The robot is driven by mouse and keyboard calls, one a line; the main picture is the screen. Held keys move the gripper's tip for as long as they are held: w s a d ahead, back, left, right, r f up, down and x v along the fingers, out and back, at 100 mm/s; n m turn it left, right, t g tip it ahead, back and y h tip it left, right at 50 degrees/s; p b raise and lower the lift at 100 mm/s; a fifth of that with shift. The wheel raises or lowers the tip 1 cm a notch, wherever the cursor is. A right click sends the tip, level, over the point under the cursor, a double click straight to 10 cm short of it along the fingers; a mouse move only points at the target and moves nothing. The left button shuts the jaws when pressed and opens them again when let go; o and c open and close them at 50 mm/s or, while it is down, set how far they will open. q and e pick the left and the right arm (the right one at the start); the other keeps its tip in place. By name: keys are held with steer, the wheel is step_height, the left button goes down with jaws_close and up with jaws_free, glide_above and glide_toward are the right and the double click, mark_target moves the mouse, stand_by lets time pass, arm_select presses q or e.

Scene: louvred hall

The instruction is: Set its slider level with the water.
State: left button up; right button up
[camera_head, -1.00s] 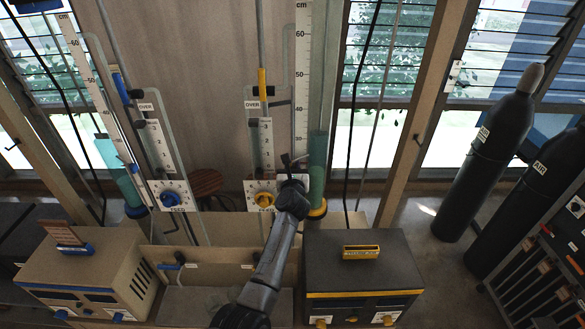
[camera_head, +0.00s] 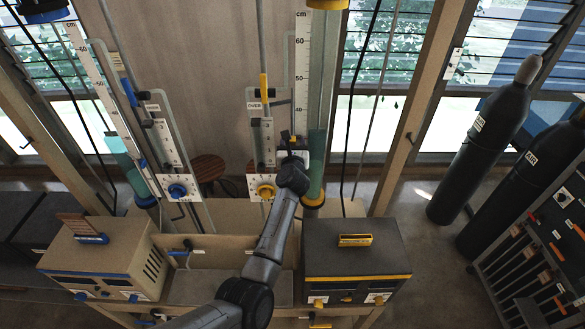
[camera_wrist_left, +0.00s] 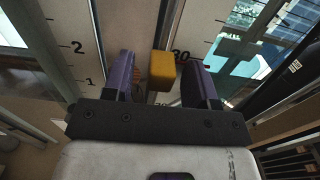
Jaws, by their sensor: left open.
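My left gripper (camera_head: 293,147) is in front of the cm scale (camera_head: 301,70) of the right-hand tube in the head view. In the left wrist view, its two purple fingers (camera_wrist_left: 161,78) stand open, one on each side of a yellow block, the slider (camera_wrist_left: 162,70), with gaps visible. The slider is beside the scale's 30 mark. Teal water (camera_head: 316,160) fills the lower part of the tube right of the scale. In the head view its top shows a little above the gripper. The gripper hides the scale's lower part. My right gripper is out of view.
A similar left-hand tube has water (camera_head: 120,150) and a blue-marked scale. A dark box (camera_head: 355,262) stands at lower right, a beige box (camera_head: 95,262) at lower left. Gas cylinders (camera_head: 490,140) stand at right.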

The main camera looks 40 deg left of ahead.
arm_select(q)
steer(key=shift+s+d+r+p, duration=0.15)
steer(key=shift+s+d+p, duration=0.1)
steer(key=shift+p, duration=0.15)
steer(key=p+v, duration=0.3)
steer(key=v, duration=0.3)
steer(key=shift+s+p, duration=0.15)
steer(key=shift+p, duration=0.25)
